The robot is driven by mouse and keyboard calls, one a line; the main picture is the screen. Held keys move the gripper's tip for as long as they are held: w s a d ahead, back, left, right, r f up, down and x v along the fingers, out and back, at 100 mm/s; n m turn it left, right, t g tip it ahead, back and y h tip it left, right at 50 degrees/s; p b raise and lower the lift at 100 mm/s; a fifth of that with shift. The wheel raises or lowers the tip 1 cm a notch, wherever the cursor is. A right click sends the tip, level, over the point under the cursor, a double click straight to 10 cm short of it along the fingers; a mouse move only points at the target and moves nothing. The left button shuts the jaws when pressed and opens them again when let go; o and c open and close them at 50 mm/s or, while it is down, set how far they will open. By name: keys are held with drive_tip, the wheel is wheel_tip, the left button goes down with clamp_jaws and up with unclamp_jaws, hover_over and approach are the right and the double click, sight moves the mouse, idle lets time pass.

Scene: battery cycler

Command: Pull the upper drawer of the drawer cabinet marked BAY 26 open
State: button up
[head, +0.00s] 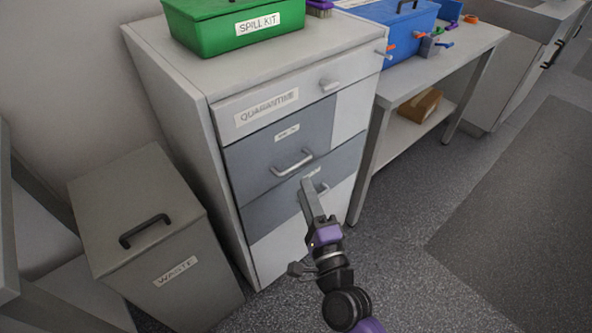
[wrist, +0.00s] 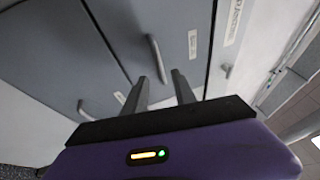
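The light cabinet has a top drawer marked QUARANTINE (head: 267,107) and two grey drawers below it. The upper grey drawer (head: 250,155) looks flush and shut; its small label (head: 287,132) is too small to read. Its bar handle (head: 291,163) also shows in the wrist view (wrist: 157,58). The lower grey drawer (head: 262,213) looks shut too, its handle (head: 322,188) partly behind my gripper. My gripper (wrist: 160,82) is open and empty. In the wrist view, the upper grey drawer's handle lies ahead, between the line of the fingers, with no visible contact.
A grey WASTE bin (head: 135,215) stands left of the cabinet. A green SPILL KIT box (head: 235,25) sits on top. A bench (head: 455,62) with a blue box (head: 395,30) stands to the right. The floor (head: 400,270) in front right is clear.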

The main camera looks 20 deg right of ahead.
drive_tip(key=x, duration=0.6)
drive_tip(key=shift+w, duration=0.15)
clamp_jaws()
idle(1.3)
